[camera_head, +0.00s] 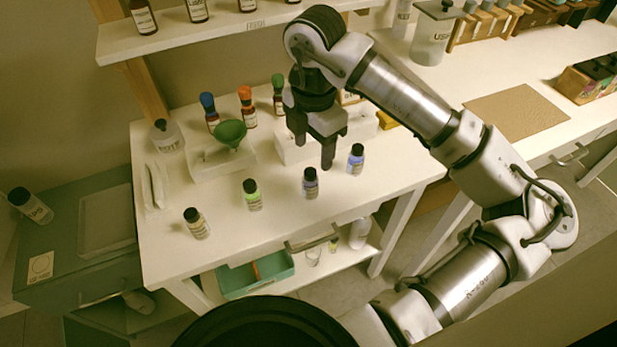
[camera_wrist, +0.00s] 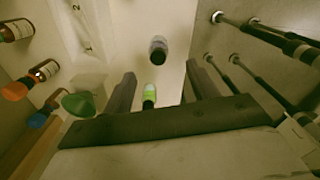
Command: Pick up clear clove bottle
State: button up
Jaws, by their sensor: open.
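Several small black-capped bottles stand in a loose row along the front of the white table. The leftmost is a pale, clear-looking bottle (camera_head: 196,224). To its right are a green bottle (camera_head: 252,195), a purple-blue bottle (camera_head: 310,184) and a blue bottle (camera_head: 356,160). Their labels are too small to read, so I cannot tell which is clove. My gripper (camera_head: 315,155) is open and empty, pointing down above the table behind the purple-blue bottle. In the wrist view, a green-labelled bottle (camera_wrist: 150,94) shows between the fingers and a purplish bottle (camera_wrist: 158,50) beyond.
Behind the row are a white rack (camera_head: 222,160) with a green funnel (camera_head: 231,133) and colour-topped bottles, including an orange-topped one (camera_head: 247,108). A shelf (camera_head: 200,38) hangs above. The table between row and rack is mostly clear.

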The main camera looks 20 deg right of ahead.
aim_at(310, 172)
notch_tip(310, 172, down, 4)
jog(key=shift+f, duration=0.25)
jog(key=shift+w+a+f+p, duration=0.15)
jog(key=shift+f+p, duration=0.45)
jog(key=shift+f, duration=0.75)
jog(key=shift+s+a+f+p, duration=0.15)
jog(key=shift+f+p, duration=0.4)
jog(key=shift+f, duration=0.75)
jog(key=shift+w, duration=0.1)
jog(key=c, duration=1.1)
